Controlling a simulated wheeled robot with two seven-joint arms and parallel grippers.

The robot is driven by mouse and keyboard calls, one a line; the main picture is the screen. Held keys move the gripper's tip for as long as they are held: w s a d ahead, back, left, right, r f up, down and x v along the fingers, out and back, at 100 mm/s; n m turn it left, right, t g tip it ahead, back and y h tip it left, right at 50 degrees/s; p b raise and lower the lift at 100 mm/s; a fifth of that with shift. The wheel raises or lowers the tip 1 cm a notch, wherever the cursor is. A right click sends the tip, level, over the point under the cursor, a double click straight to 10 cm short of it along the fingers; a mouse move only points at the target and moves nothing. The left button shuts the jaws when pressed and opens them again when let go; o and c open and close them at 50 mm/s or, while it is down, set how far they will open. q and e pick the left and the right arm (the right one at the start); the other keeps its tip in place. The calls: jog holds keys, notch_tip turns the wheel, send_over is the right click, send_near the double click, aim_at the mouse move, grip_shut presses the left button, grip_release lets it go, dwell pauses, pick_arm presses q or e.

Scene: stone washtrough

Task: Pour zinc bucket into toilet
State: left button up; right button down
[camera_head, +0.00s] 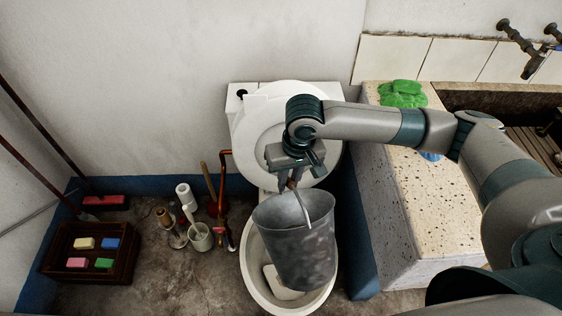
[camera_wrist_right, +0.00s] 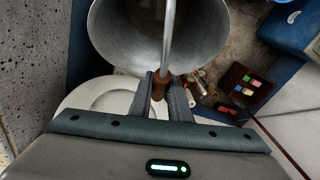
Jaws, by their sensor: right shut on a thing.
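The zinc bucket (camera_head: 292,240) is grey metal and hangs from its handle over the toilet bowl (camera_head: 250,268), tilted a little. My right gripper (camera_head: 290,183) is shut on the handle's brown grip, above the bucket. In the right wrist view the gripper (camera_wrist_right: 161,92) holds that grip, and the open mouth of the bucket (camera_wrist_right: 110,30) lies beyond it. The bucket's contents cannot be made out. The toilet's lid (camera_head: 255,125) is raised against the tank, and the bucket hides much of the bowl. My left gripper is out of view.
A speckled stone washtrough (camera_head: 440,205) with a green cloth (camera_head: 402,93) on it stands close on the right. A wooden crate (camera_head: 122,250) with coloured blocks and several brushes and a plunger stand on the floor at left. Bare floor shows between them and the toilet.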

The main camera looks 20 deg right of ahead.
jog(key=s+d+r, duration=0.2)
jog(key=r, duration=0.4)
jog(key=s+d+r, duration=0.2)
jog(key=r, duration=0.4)
jog(key=shift+s+r, duration=0.35)
jog(key=shift+a, duration=0.2)
